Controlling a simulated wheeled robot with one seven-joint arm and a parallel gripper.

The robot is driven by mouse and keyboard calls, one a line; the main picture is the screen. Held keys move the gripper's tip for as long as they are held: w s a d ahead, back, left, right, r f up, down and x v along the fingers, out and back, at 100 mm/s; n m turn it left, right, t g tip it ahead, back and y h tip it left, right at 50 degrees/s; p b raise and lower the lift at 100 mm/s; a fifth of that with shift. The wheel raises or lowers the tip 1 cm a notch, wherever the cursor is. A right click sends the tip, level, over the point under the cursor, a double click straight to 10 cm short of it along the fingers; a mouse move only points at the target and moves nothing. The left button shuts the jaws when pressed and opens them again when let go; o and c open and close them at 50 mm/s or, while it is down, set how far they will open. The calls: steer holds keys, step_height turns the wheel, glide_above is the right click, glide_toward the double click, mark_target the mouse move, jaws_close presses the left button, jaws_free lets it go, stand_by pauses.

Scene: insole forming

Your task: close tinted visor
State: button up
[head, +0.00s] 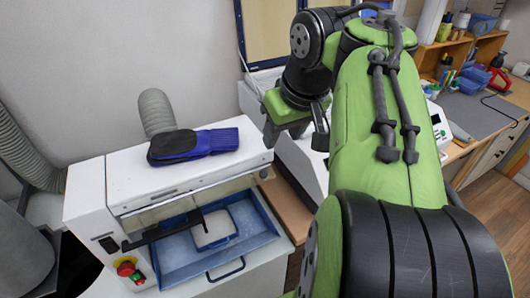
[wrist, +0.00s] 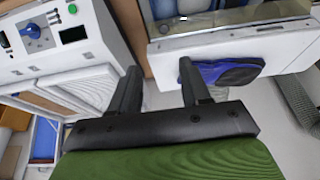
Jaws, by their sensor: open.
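The tinted visor (head: 186,196) looks like the see-through, faintly brownish panel along the front of the white machine at left, just under its top. It seems to stick out above a blue tray, so it looks raised, though its exact angle is hard to tell. In the wrist view the panel (wrist: 235,38) shows at top right, with the tray's blue seen through it. My gripper (head: 296,132) is open and empty, to the right of this machine and above its top, apart from the visor. In the wrist view the gripper's fingers (wrist: 158,80) are spread.
A blue and black glove (head: 192,145) lies on the machine top. The blue tray (head: 262,243) and a black bar (head: 160,235) are in front. A red stop button (head: 126,269) is at lower left. A second white machine with a blue knob (wrist: 31,30) stands beside my gripper.

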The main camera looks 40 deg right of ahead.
mark_target(263, 173)
steer(key=b+x, duration=0.1)
steer(key=x, duration=0.4)
steer(key=b+x, duration=0.2)
steer(key=x, duration=0.3)
steer(key=a+b+x, duration=0.1)
steer(key=b+x, duration=0.1)
steer(key=x, duration=0.2)
steer(key=shift+w+f, duration=0.25)
steer(key=shift+f, duration=0.15)
steer(key=shift+w+d+f, duration=0.15)
steer(key=shift+w+f, duration=0.05)
steer(key=shift+f, duration=0.2)
jaws_close()
